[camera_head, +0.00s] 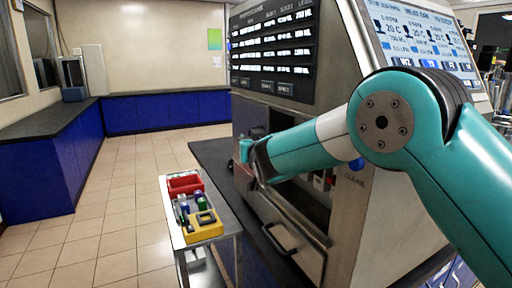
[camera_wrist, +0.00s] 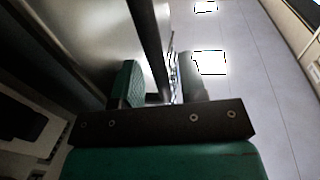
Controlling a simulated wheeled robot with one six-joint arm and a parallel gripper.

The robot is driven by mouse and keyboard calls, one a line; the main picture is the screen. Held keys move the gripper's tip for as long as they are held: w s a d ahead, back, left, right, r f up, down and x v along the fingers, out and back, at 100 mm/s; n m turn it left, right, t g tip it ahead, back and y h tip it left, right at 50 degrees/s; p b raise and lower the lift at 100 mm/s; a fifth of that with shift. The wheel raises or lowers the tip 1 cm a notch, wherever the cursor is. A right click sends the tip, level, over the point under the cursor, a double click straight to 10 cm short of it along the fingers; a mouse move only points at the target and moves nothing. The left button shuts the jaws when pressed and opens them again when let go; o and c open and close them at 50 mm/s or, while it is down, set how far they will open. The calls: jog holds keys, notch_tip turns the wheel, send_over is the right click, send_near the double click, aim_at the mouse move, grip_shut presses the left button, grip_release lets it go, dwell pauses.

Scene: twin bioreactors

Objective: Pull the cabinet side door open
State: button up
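The grey metal cabinet (camera_head: 345,235) stands right of centre in the head view, with an opening in its front below the screen. My arm reaches across it, and my gripper (camera_head: 252,165) is at the cabinet's left front edge. In the wrist view my gripper (camera_wrist: 160,88) has its two green-padded fingers apart. A dark upright bar (camera_wrist: 150,40), seemingly a door handle, runs between them, with narrow gaps on both sides. A smooth grey panel (camera_wrist: 95,35) lies beside the bar. The side door's outline is mostly hidden behind my arm in the head view.
A small metal cart (camera_head: 170,215) holds a red bin (camera_head: 185,184) and a yellow tray (camera_head: 203,228), close to the cabinet front. A lower handle (camera_head: 283,240) sticks out from the front. Blue counters (camera_head: 165,113) line the walls. Tiled floor (camera_head: 120,185) is clear at left.

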jog(key=b+v, duration=0.6)
jog(key=v, duration=1.1)
jog(key=shift+b, duration=0.35)
jog(key=shift+s+d, duration=0.1)
jog(key=shift+d, duration=0.05)
